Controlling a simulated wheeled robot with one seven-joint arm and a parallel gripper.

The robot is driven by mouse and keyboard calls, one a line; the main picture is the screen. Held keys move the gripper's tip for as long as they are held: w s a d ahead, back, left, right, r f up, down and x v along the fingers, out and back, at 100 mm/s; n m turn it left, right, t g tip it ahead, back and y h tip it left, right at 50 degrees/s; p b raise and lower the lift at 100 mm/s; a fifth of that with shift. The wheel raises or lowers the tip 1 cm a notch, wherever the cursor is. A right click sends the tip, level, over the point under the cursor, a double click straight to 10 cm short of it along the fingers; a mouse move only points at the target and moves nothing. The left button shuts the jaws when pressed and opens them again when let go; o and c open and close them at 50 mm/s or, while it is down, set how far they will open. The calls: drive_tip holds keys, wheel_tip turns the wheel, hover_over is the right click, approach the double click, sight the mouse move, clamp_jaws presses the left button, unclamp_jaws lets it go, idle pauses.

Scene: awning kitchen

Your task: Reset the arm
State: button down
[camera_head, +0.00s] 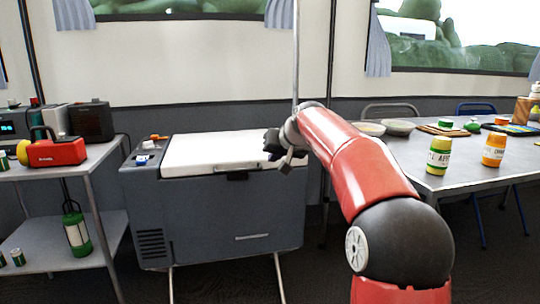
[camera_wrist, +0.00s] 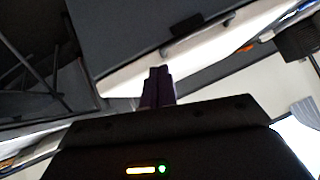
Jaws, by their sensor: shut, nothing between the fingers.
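My gripper (camera_head: 274,146) is at the end of my red arm, in front of the lid of a grey cooler box near its right end. In the wrist view my gripper's dark fingers (camera_wrist: 158,88) are together with nothing between them. The cooler (camera_head: 225,210) has a white lid (camera_head: 220,152), which is closed. The lid also shows as a white band in the wrist view (camera_wrist: 205,45). I cannot tell whether my gripper touches the lid.
A shelf (camera_head: 50,228) on the left holds a red box (camera_head: 57,151) and a dark box (camera_head: 91,122). A pole (camera_head: 296,50) stands behind my gripper.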

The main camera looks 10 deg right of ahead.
drive_tip(key=s+a+r+g+p, duration=0.1)
drive_tip(key=s, duration=0.6)
drive_tip(key=s+a+r+p, duration=0.2)
drive_tip(key=s, duration=0.5)
drive_tip(key=s+f+g+h+p, duration=0.1)
drive_tip(key=s+f+p, duration=0.2)
drive_tip(key=s, duration=1.1)
drive_tip(key=s+a+f+n+g+h+p, duration=0.1)
drive_tip(key=s+f+g+p, duration=0.1)
drive_tip(key=s+f, duration=0.6)
drive_tip(key=s+p, duration=0.1)
drive_tip(key=s, duration=0.5)
drive_tip(key=shift+s+f, duration=0.2)
drive_tip(key=shift+f, duration=0.1)
